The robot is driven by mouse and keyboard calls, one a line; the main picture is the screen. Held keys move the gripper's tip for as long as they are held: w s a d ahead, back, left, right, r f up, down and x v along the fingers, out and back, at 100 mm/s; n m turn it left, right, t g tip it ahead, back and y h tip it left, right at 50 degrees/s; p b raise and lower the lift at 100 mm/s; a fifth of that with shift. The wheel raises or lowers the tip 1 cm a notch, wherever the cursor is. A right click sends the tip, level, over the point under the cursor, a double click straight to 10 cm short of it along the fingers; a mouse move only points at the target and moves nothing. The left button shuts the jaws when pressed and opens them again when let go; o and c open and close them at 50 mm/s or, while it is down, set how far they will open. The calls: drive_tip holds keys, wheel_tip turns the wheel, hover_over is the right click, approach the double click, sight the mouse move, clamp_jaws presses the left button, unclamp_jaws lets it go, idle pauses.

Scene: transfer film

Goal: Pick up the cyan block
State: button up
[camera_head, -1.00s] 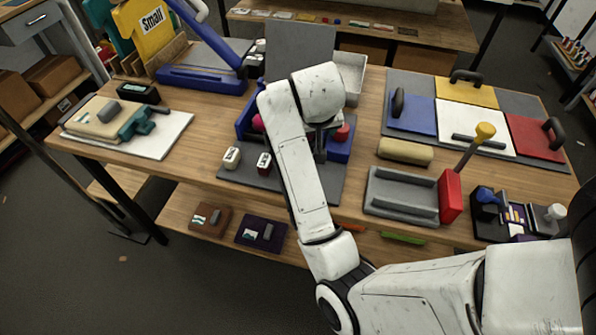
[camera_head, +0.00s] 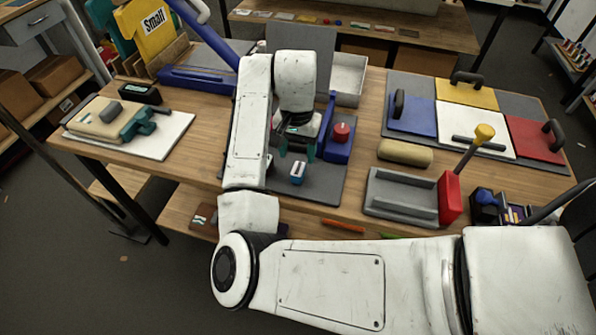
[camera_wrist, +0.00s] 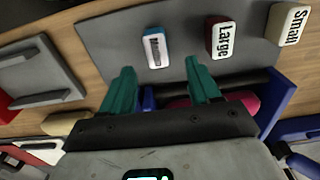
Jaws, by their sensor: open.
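The cyan block (camera_head: 298,172) stands on the dark grey mat, with a white label face. In the wrist view the cyan block (camera_wrist: 155,48) shows just beyond my fingertips, roughly in line with the gap between them. My gripper (camera_head: 297,150) has teal fingers and is open and empty, behind the block in the head view. In the wrist view my gripper (camera_wrist: 160,66) has its fingers spread wider than the block, with nothing between them. The block's lettering is too small to read surely.
A dark red block (camera_wrist: 222,37) marked "Large" and a cream block (camera_wrist: 287,23) marked "Small" stand beside the cyan block. A blue fixture with a red knob (camera_head: 342,132) is right of my gripper. A grey tray (camera_head: 400,198) lies further right.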

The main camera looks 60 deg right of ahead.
sight(298, 168)
drive_tip(key=shift+s+a+f+p, duration=0.15)
drive_tip(key=shift+f+p, duration=0.3)
drive_tip(key=shift+f, duration=1.1)
drive_tip(key=shift+s+a+f+p, duration=0.15)
drive_tip(key=shift+f+p, duration=0.25)
drive_tip(key=shift+f, duration=1.15)
drive_tip(key=shift+d, duration=0.1)
drive_tip(key=c, duration=1)
